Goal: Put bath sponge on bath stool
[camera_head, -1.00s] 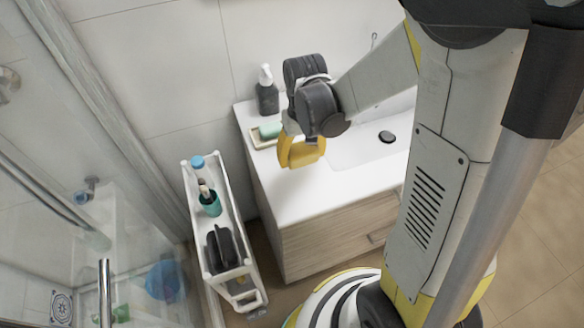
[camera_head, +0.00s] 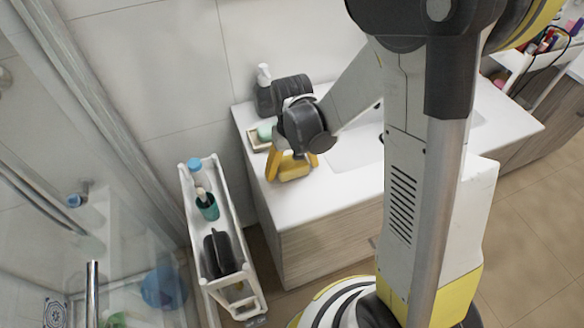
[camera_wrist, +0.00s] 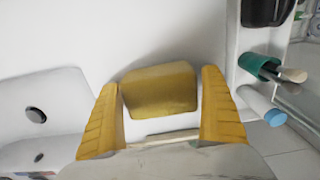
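The bath sponge, a yellow block (camera_wrist: 160,90), is between the two yellow fingers of my gripper (camera_wrist: 165,85) in the wrist view. Narrow gaps show at its sides, so the fingers look open around it. In the head view my gripper (camera_head: 292,168) points down over the white counter near its left front part, with the sponge (camera_head: 294,170) between its fingers. Whether the sponge rests on the counter is hard to tell. No bath stool can be made out for sure; a blue round thing (camera_head: 163,288) shows blurred behind the shower glass.
The white sink counter (camera_head: 290,208) holds a dark soap pump (camera_head: 264,92) and a dish with green soap (camera_head: 265,133). A narrow white cart (camera_head: 238,243) with a green cup (camera_head: 207,206) and bottle stands left of it. Shower glass is further left.

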